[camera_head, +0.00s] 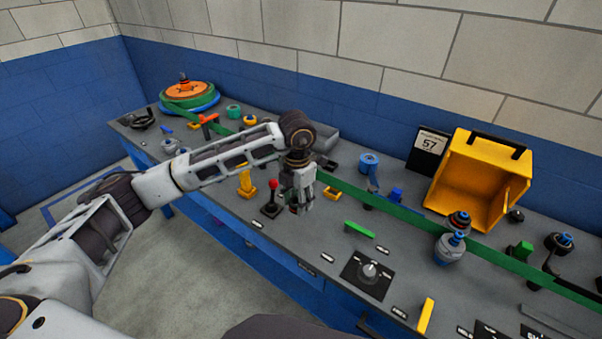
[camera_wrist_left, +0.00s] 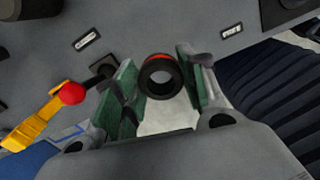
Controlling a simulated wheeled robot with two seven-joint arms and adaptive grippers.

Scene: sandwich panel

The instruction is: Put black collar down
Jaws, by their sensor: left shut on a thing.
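My left gripper (camera_head: 299,203) hangs over the front middle of the grey panel in the head view, its fingers pointing down. In the left wrist view the green-padded fingers of this gripper (camera_wrist_left: 160,88) are shut on the black collar (camera_wrist_left: 160,77). The collar is a short dark ring with an orange-red band on its rim, and its hole faces the wrist camera. I cannot make out the collar in the head view, where the fingers hide it. My right gripper is not in view.
A red-knobbed lever (camera_head: 272,186) stands just left of the gripper and also shows in the left wrist view (camera_wrist_left: 72,93). A green bar (camera_head: 359,229) and a black dial (camera_head: 369,271) lie to the right. A yellow bin (camera_head: 480,181) stands at the back right.

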